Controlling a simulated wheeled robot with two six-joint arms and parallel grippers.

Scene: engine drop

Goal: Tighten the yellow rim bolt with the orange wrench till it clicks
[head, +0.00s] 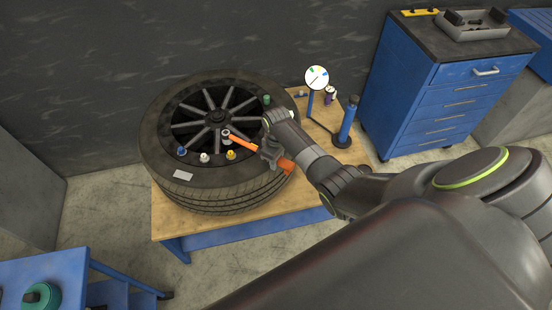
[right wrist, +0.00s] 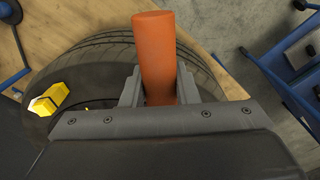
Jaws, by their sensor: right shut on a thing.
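The orange wrench (head: 242,143) is held in my right gripper (head: 272,156), which is shut on its handle. The handle also fills the middle of the right wrist view (right wrist: 157,60), between the two jaws. In the head view the wrench's grey head (head: 226,134) is over the dark rim (head: 215,115), left of my gripper. I cannot tell whether it sits on a bolt. A small yellow piece (head: 231,155) is at the front edge of the rim, apart from the wrench head. Yellow also shows at the left in the right wrist view (right wrist: 48,98). My left gripper is out of view.
The tyre (head: 160,160) lies flat on a wooden-topped table (head: 172,222). Blue (head: 182,151), white (head: 204,157) and green (head: 266,98) pieces sit around the rim. A blue pump (head: 348,120) and round gauge (head: 317,77) stand right of the tyre. A blue drawer cabinet (head: 440,100) stands behind.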

